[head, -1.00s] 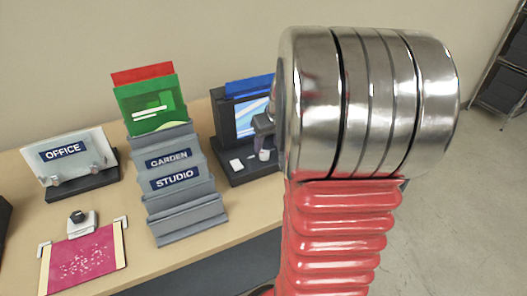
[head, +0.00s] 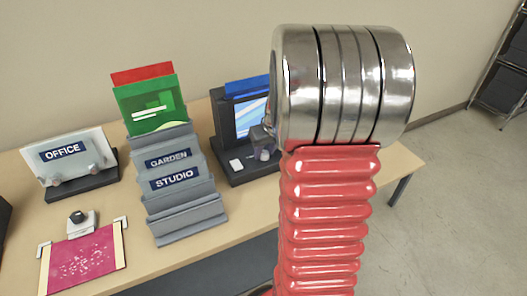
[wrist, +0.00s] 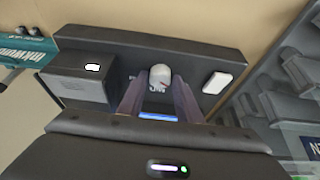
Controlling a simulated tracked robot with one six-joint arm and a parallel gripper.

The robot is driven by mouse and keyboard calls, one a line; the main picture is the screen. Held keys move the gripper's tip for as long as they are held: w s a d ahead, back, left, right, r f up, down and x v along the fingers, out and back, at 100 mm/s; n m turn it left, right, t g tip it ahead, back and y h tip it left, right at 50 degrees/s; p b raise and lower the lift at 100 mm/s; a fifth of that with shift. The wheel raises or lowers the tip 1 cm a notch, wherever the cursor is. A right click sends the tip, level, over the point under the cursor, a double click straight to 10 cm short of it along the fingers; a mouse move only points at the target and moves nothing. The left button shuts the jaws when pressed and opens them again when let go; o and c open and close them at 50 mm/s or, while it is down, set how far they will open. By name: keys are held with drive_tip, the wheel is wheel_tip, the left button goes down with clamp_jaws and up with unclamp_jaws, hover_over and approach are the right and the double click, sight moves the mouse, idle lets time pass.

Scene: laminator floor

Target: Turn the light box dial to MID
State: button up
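The light box (head: 228,118) is a dark unit with a lit blue-white screen, standing at the back of the table. Its pale dial (wrist: 160,76) shows in the wrist view, with a small dark reddish mark on its face and partly hidden white lettering beside it. The dial also shows small in the head view (head: 264,155). My gripper (wrist: 160,88) has its two fingers apart, one on each side of the dial as seen from the wrist. A gap shows at each side; I cannot tell how deep the fingers reach. In the head view my gripper (head: 262,138) is just above the dial.
A white rounded block (wrist: 217,82) sits beside the dial. A grey tiered rack (head: 180,190) with GARDEN and STUDIO labels stands left of the light box. The OFFICE holder (head: 85,185) and a magenta sheet (head: 82,262) lie further left. The table's right end is clear.

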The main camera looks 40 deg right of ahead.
drive_tip(key=c, duration=0.6)
drive_tip(key=shift+a, duration=0.2)
drive_tip(key=shift+c, duration=0.3)
drive_tip(key=shift+d, duration=0.1)
drive_tip(key=shift+m, duration=0.3)
drive_tip(key=shift+m+h, duration=0.3)
drive_tip(key=shift+m, duration=0.2)
drive_tip(key=shift+w+a+m+g+h, duration=0.1)
drive_tip(key=shift+m+g+h, duration=0.25)
drive_tip(key=shift+m, duration=0.75)
drive_tip(key=shift+w+a+m+g+h, duration=0.1)
drive_tip(key=shift+m+g+h, duration=0.2)
drive_tip(key=shift+m, duration=0.8)
drive_tip(key=shift+w+a+m+g+h, duration=0.1)
drive_tip(key=shift+m+g+h, duration=0.3)
drive_tip(key=shift+m, duration=1.05)
drive_tip(key=shift+w+a+m+g+h, duration=0.15)
drive_tip(key=shift+m+g, duration=0.3)
drive_tip(key=shift+m, duration=1)
drive_tip(key=shift+s+d, duration=0.1)
drive_tip(key=shift+d, duration=0.05)
